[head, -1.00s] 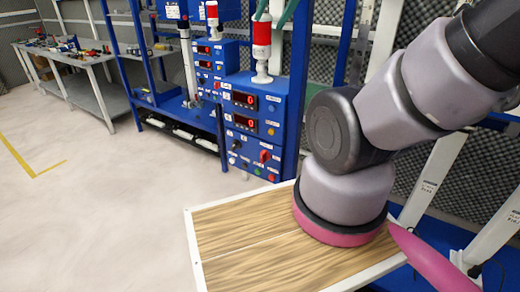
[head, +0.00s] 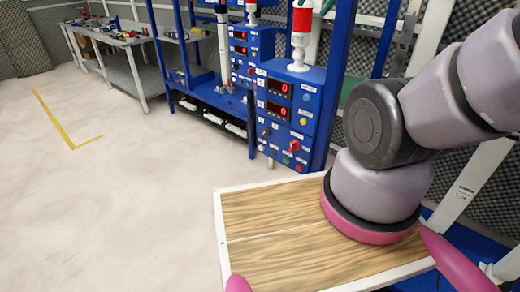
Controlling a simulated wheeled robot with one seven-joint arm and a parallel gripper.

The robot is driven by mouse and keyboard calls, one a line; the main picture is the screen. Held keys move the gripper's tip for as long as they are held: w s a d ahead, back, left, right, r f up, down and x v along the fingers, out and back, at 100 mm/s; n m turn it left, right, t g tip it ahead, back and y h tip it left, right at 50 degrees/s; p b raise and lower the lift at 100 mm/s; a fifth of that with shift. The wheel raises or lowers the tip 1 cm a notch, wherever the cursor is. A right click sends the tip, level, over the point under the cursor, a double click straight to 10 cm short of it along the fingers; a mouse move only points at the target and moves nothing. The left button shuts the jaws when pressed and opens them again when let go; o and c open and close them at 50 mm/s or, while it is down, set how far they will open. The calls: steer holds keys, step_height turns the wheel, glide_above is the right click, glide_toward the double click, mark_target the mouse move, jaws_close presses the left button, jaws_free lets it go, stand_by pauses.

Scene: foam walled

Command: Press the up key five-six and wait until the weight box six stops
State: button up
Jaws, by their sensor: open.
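A blue control box (head: 289,122) with two red displays reading 0 stands right of centre. The upper display (head: 277,85) and the lower display (head: 277,109) sit above small round buttons, switches and a red knob (head: 294,146). A second blue box (head: 239,51) with red displays stands behind it to the left. The labels are too small to read, so I cannot tell which key is up five-six. I cannot pick out weight box six. My gripper is out of view; only the lower links of my arm show at the right.
A red and white signal lamp (head: 301,27) stands on the near box. Blue rack frames surround the boxes. A grey workbench (head: 118,42) with small items stands at the far left. The pale floor (head: 110,190) at the left is clear, with a yellow line (head: 60,122).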

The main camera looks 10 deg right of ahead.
jaws_close()
stand_by(1.6)
